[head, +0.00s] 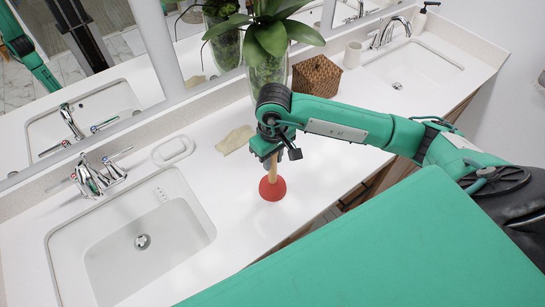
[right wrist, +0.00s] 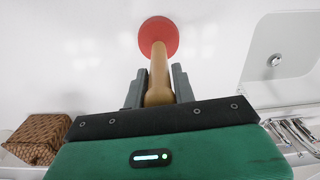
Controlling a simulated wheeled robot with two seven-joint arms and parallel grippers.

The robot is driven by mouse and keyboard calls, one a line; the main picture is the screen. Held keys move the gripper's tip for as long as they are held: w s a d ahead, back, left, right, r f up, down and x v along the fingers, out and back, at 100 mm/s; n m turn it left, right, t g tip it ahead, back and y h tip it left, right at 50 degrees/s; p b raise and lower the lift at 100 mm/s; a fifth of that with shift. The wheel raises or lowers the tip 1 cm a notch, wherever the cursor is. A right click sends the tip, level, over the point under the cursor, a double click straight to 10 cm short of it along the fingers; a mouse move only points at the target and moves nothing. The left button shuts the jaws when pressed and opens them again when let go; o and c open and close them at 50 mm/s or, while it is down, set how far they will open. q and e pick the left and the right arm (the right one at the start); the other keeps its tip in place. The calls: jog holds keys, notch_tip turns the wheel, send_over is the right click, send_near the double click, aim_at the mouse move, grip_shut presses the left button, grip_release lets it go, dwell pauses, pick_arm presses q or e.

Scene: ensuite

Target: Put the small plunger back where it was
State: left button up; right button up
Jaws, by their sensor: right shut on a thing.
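The small plunger has a red cup (head: 272,189) and a light wooden handle (head: 272,167). It stands upright, cup down, at the white counter between the two sinks; whether the cup touches the counter I cannot tell. My right gripper (head: 268,150) is shut on the upper handle. In the right wrist view, the handle (right wrist: 158,75) runs between the two fingers of the right gripper (right wrist: 158,88), and the red cup (right wrist: 158,37) shows beyond them against the white surface. My left gripper is not in view.
A sink (head: 130,240) with a faucet (head: 97,177) is at left, another sink (head: 415,66) at upper right. A soap dish (head: 173,151), a folded beige cloth (head: 236,139), a potted plant (head: 266,70) and a woven box (head: 316,77) stand near. Counter right of the plunger is clear.

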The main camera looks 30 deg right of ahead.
jog(key=o, duration=1)
jog(key=shift+r+p, duration=0.2)
jog(key=shift+p, duration=0.15)
notch_tip(320, 180, up, 10)
jog(key=b, duration=0.4)
jog(key=shift+r+b, duration=0.1)
jog(key=shift+b, duration=0.25)
jog(key=shift+d+r, duration=0.1)
jog(key=shift+r, duration=0.75)
jog(key=shift+s+f, duration=0.1)
